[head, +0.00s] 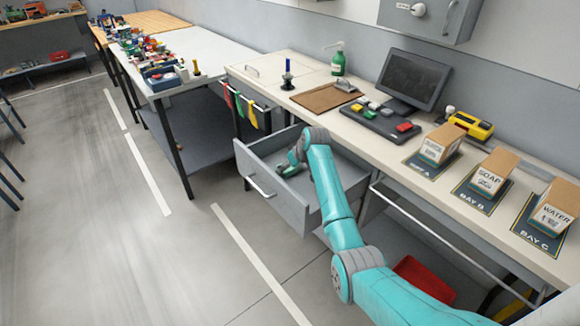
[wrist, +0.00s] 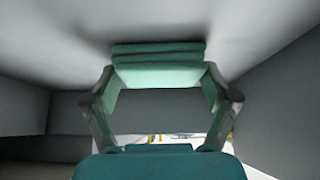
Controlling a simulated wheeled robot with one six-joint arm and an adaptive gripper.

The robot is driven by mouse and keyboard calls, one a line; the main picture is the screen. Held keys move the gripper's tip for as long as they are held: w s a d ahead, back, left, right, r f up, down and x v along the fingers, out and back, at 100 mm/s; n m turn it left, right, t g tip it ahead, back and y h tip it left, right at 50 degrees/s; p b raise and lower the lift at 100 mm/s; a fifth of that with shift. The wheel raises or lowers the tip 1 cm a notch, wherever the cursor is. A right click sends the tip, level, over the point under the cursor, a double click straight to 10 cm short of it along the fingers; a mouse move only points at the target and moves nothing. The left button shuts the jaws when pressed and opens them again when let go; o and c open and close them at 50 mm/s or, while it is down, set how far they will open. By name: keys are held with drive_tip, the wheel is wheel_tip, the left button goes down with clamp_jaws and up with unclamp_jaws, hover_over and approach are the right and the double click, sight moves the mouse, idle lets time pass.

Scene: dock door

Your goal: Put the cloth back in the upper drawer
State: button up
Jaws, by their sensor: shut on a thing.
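The upper drawer (head: 285,206) is pulled open below the counter, its bar handle facing left. My gripper (head: 291,166) reaches down into it. In the wrist view my gripper (wrist: 160,78) is shut on the cloth (wrist: 158,52), a green folded stack of layers held between the fingertips. The grey drawer walls (wrist: 275,85) rise on both sides of it. The cloth is mostly hidden behind my arm in the head view. I cannot tell whether it touches the drawer floor.
Red, yellow and green cloths (head: 238,106) hang on a rail left of the drawer. The counter above holds a monitor (head: 412,80), a green bottle (head: 338,63), a brown board (head: 325,97) and three boxes (head: 490,173). A red bin (head: 424,279) sits below. The floor to the left is clear.

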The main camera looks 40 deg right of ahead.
drive_tip(key=o, duration=0.8)
drive_tip(key=v, duration=1.2)
